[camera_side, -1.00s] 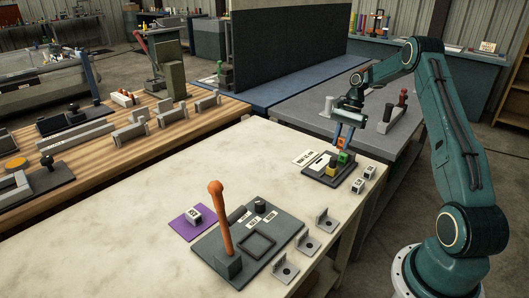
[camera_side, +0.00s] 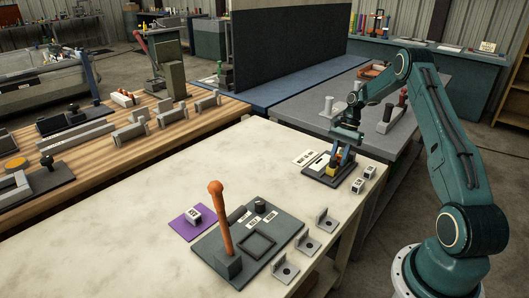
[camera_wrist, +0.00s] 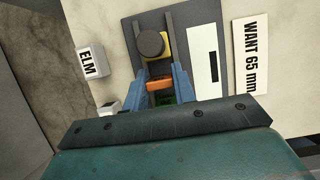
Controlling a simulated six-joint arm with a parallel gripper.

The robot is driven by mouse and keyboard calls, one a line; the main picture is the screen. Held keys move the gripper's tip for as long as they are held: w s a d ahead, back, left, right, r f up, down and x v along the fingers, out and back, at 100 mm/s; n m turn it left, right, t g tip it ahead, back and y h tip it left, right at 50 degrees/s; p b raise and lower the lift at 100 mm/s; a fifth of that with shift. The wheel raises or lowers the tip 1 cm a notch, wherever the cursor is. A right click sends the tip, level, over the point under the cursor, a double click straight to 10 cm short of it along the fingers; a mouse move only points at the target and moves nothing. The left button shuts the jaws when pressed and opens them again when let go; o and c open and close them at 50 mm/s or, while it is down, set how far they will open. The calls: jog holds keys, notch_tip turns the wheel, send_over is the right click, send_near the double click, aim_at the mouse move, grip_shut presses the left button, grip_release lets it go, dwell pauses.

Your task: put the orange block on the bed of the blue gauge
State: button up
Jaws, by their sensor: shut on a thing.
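The orange block (camera_wrist: 159,84) is between the two blue fingers of my gripper (camera_wrist: 162,88) in the wrist view. My gripper is shut on it. A green piece (camera_wrist: 165,98) shows just behind the block, partly hidden by my gripper; I cannot tell if they touch. A dark gauge-like fixture (camera_wrist: 127,29) lies below, with two rails, a yellow piece (camera_wrist: 167,43) and a dark round knob (camera_wrist: 150,43). I see no clear blue on it. In the side view my gripper (camera_side: 336,164) is low over this fixture (camera_side: 315,165), hiding the block.
A card reading "WANT 65 mm" (camera_wrist: 249,55) lies beside the fixture. A white block marked "ELM" (camera_wrist: 89,61) stands on its other side. A dark plate with an orange lever (camera_side: 220,210) and a purple mat (camera_side: 185,224) lie nearer the camera.

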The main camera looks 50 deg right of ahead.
jog(key=shift+f, duration=0.75)
jog(key=shift+f, duration=0.1)
jog(key=o, duration=0.9)
jog(key=shift+o, duration=0.2)
jog(key=v, duration=0.7)
jog(key=shift+r, duration=0.4)
